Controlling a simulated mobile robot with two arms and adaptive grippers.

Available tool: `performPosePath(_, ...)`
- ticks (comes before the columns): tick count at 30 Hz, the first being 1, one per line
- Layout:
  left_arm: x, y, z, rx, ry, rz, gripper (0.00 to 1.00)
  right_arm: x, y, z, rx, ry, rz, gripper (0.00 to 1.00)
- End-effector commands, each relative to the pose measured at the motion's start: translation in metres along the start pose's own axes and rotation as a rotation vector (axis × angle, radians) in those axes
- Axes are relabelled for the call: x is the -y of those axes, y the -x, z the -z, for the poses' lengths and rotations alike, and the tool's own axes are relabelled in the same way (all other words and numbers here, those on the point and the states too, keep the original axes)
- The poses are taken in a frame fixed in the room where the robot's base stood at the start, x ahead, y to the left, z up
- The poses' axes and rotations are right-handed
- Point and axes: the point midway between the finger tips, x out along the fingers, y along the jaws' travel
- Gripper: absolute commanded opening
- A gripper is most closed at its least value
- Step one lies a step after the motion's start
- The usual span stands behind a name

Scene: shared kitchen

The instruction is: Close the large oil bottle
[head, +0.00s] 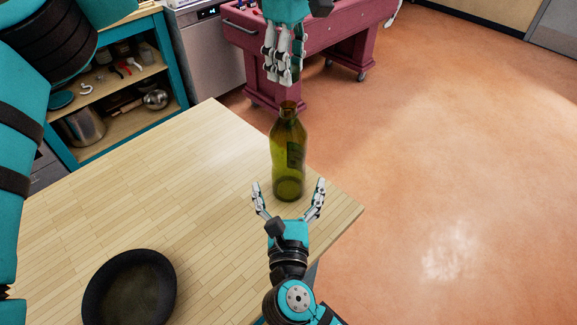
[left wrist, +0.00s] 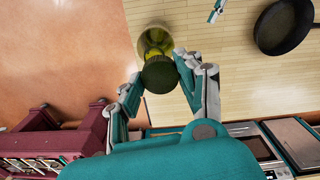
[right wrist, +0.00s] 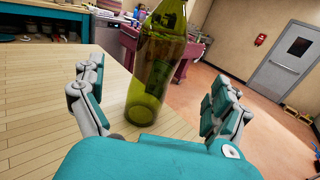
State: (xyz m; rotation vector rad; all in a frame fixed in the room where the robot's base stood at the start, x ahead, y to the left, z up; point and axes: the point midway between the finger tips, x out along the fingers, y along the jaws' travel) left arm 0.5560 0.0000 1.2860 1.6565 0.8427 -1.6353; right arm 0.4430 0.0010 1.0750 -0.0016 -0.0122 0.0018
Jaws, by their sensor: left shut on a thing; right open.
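The large oil bottle (head: 289,160), tall and green glass, stands upright near the table's corner in the head view. My left gripper (head: 283,80) points down just above its neck. In the left wrist view, my left gripper (left wrist: 154,80) is shut on a dark round cap (left wrist: 159,75), with the bottle (left wrist: 155,38) beneath it. Whether the cap touches the bottle's mouth is hard to tell. My right gripper (head: 289,186) is open on the near side of the bottle. In the right wrist view, the bottle (right wrist: 155,70) stands upright beyond and between its spread fingers.
The wooden table (head: 150,190) is mostly bare. A black pan (head: 130,288) lies at its near left. A teal shelf (head: 120,100) with pots and utensils stands at the back left. Open floor lies to the right.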

Motion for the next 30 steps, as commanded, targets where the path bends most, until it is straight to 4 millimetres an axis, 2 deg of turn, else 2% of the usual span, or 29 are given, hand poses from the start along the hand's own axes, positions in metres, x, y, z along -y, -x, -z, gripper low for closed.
performPosePath(12, 0.0, -0.001, 0.0, 0.0, 0.001, 0.001, 0.27, 0.001, -0.073, -0.002, 0.003, -0.001, 0.002, 1.0)
performPosePath(18, 0.0, -0.001, 0.0, 0.0, 0.001, 0.001, 0.27, 0.001, -0.102, -0.001, 0.001, 0.0, 0.002, 1.0)
performPosePath(23, 0.0, -0.001, 0.001, 0.0, 0.001, 0.001, 0.27, 0.001, -0.113, 0.0, 0.001, -0.001, 0.002, 1.0)
performPosePath(30, 0.0, -0.001, 0.0, 0.0, 0.001, 0.001, 0.27, 0.001, -0.115, 0.0, 0.0, -0.002, 0.002, 1.0)
